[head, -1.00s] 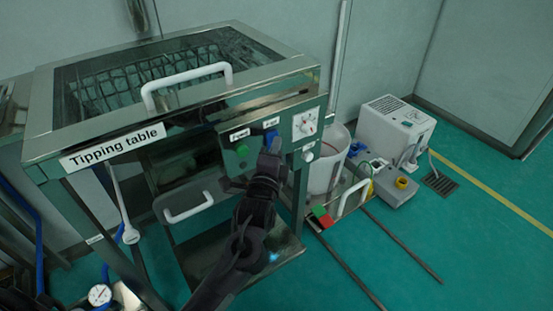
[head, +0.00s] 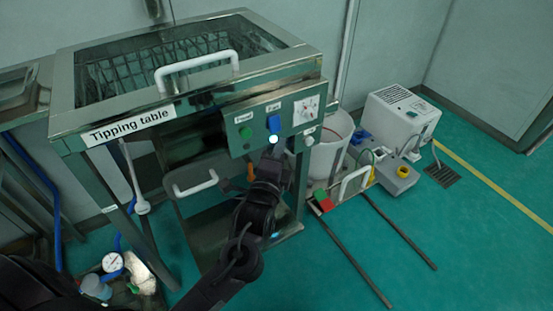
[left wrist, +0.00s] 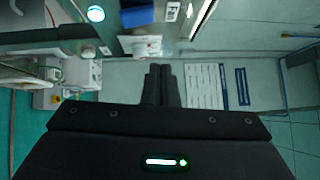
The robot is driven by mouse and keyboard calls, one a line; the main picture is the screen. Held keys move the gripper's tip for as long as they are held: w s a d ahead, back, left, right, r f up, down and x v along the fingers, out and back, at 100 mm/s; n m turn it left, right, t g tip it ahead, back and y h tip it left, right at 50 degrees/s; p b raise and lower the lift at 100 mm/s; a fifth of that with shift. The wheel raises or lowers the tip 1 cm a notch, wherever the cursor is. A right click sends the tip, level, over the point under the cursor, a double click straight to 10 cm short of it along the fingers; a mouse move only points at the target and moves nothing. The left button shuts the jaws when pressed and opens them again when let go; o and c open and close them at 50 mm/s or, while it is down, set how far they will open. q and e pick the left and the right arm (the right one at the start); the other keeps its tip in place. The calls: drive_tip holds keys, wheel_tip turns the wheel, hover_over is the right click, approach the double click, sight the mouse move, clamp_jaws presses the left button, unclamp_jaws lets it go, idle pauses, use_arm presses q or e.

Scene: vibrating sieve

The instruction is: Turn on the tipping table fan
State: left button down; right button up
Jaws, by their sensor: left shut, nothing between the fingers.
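The tipping table (head: 190,100) stands in the middle of the head view, with a control panel (head: 255,125) on its front. The panel carries a green button (head: 246,132) under a label, a blue fan switch (head: 274,123) under the "Fan" label, and a white dial (head: 306,111). A round lamp (head: 273,140) just below the blue switch glows bright white; it also shows in the left wrist view (left wrist: 96,14). The blue switch is at the top there (left wrist: 137,14). My left gripper (head: 272,158) is shut and empty, just below the lamp and apart from the switch.
A white handle (head: 197,68) sticks out from the table top, and a lower handle (head: 193,185) is below the panel. A white bucket (head: 328,155) and a white machine (head: 400,120) stand to the right. Metal rods lie on the green floor.

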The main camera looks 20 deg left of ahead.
use_arm(q)
drive_tip(key=shift+s+d+r, duration=0.15)
drive_tip(key=shift+s+r, duration=0.05)
drive_tip(key=shift+s, duration=0.9)
drive_tip(key=shift+s+d+r, duration=0.15)
drive_tip(key=shift+s, duration=0.95)
